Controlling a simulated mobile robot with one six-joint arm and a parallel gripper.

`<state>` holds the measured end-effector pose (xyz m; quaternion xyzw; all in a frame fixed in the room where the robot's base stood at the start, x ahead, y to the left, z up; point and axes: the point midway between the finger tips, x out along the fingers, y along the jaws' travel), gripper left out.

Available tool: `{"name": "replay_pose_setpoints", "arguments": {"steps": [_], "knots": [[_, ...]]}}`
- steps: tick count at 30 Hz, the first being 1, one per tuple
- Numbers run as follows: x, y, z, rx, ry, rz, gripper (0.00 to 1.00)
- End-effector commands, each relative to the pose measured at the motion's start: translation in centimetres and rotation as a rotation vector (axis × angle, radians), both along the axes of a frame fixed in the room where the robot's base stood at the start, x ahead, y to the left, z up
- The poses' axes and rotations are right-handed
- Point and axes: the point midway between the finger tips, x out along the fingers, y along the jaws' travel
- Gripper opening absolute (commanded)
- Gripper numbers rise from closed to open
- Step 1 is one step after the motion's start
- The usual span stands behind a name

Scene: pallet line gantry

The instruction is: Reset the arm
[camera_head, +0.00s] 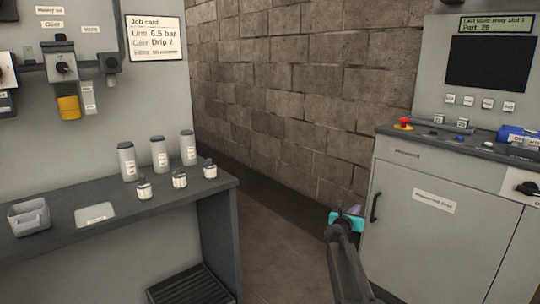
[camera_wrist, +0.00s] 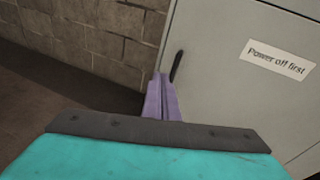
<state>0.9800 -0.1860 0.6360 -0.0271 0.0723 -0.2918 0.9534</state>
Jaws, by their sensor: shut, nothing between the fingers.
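My gripper (camera_head: 353,211) is at the end of my arm, low in front of the grey cabinet (camera_head: 425,215) on the right in the head view. In the wrist view its purple fingers (camera_wrist: 162,98) are together, with nothing between them. The cabinet door (camera_wrist: 235,75) with a "Power off first" label stands ahead of the fingers there. A dark door handle (camera_wrist: 176,66) shows just beyond the fingertips; I cannot tell whether they touch it.
A grey bench (camera_head: 140,225) on the left holds several canisters, small jars and a grey bin (camera_head: 29,217). A red knob (camera_head: 404,123) and a blue cylinder (camera_head: 515,134) are on the cabinet top. Bare floor (camera_head: 275,250) lies between bench and cabinet, before a block wall (camera_head: 290,90).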

Motion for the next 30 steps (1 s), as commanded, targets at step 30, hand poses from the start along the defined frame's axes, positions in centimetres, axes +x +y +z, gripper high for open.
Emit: {"name": "replay_pose_setpoints", "arguments": {"steps": [30], "knots": [[-13.9, 14.6, -14.5, -0.589, 0.552, 0.665, 0.0]]}}
